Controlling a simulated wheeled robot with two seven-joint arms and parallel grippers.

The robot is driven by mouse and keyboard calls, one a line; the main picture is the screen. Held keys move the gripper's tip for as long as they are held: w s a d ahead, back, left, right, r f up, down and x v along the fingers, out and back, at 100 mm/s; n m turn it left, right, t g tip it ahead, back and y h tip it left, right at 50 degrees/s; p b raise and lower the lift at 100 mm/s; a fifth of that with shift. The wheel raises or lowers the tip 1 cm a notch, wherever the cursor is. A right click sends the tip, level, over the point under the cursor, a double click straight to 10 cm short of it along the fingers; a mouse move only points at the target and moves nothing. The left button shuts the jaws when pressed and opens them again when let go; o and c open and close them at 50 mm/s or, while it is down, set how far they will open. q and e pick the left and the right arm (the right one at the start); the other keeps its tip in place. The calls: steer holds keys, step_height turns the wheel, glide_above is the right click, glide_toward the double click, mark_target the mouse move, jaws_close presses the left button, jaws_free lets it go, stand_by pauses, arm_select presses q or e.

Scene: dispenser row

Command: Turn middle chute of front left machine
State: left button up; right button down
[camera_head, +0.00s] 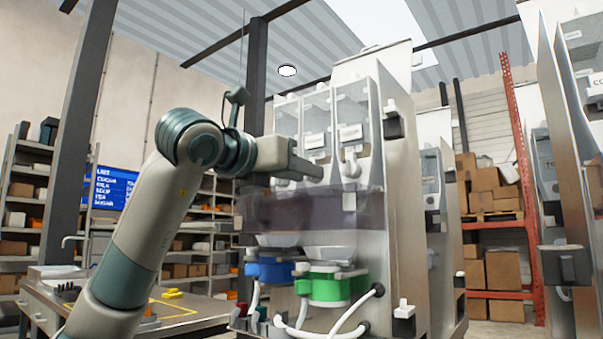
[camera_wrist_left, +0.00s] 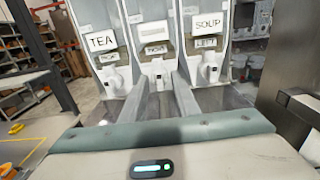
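The front left machine (camera_head: 405,200) has three clear hoppers side by side, each with a white chute at its foot. In the left wrist view the middle chute (camera_wrist_left: 159,76) shows below a white label, between the chute under TEA (camera_wrist_left: 112,80) and the one under SOUP (camera_wrist_left: 210,72). My left gripper (camera_head: 318,172) reaches in from the left at chute height. In the left wrist view its two fingers (camera_wrist_left: 159,88) are apart, one on each side of the middle chute. I cannot tell whether they touch it. My right gripper is not in view.
A dark translucent band (camera_head: 310,212) crosses the machine below the chutes. Blue (camera_head: 270,271) and green (camera_head: 338,288) parts with white hoses sit lower. Another machine (camera_head: 570,170) stands at the right. A bench (camera_head: 60,300) and shelves (camera_head: 25,205) are at the left.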

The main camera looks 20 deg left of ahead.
arm_select(q)
steer(key=v, duration=1.7)
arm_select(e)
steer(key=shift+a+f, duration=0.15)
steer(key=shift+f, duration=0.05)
arm_select(q)
steer(key=shift+s+a, duration=0.1)
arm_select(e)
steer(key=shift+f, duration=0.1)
